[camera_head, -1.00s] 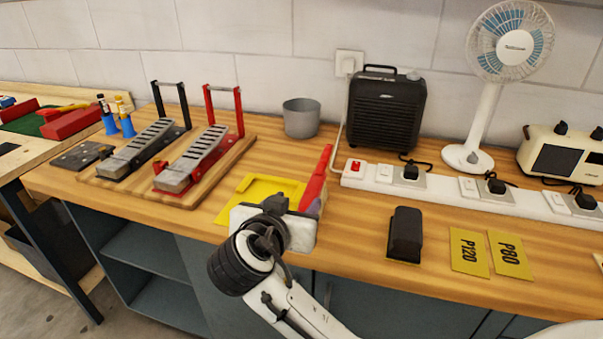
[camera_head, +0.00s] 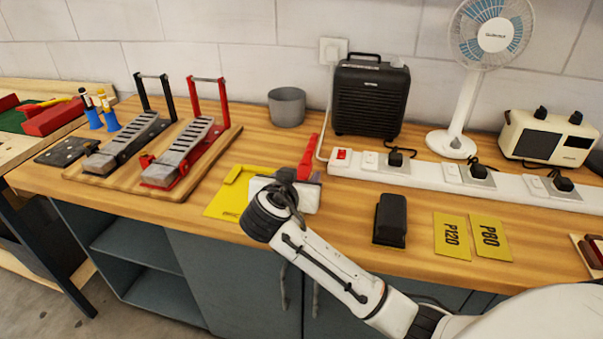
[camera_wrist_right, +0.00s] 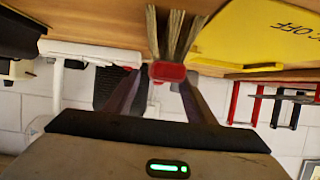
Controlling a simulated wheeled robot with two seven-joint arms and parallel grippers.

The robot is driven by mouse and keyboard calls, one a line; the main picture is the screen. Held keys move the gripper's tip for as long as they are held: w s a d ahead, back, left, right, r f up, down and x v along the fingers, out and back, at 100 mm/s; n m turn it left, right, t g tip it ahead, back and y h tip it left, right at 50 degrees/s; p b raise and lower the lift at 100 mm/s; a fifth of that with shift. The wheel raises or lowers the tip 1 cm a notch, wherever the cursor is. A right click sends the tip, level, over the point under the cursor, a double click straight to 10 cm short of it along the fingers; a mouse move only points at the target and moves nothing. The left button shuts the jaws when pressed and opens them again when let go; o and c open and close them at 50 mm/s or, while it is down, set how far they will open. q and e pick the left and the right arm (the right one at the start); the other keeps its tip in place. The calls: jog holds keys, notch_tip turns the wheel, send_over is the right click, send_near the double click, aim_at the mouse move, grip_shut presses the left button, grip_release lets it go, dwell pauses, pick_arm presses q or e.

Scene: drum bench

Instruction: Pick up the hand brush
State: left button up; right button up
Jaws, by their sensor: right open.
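The hand brush (camera_head: 312,150) lies on the wooden bench top, right of a yellow plate (camera_head: 228,198). Its red handle shows in the head view, partly hidden behind my right gripper (camera_head: 297,188). In the right wrist view its red part (camera_wrist_right: 167,72) sits between my two open fingertips, with pale bristles (camera_wrist_right: 172,32) beyond it. I cannot tell whether the fingers touch it. The yellow plate also shows in the wrist view (camera_wrist_right: 262,38), with black lettering, close beside the bristles. My left gripper is not in view.
A white power strip (camera_head: 450,180) runs along the bench to the right. A dark block (camera_head: 390,218) and yellow P120 and P80 sheets (camera_head: 452,235) lie near the front edge. A grey cup (camera_head: 287,107) and black heater-like box (camera_head: 370,100) stand behind. Pedals on a board (camera_head: 215,165) are left.

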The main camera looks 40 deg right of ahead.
grip_shut()
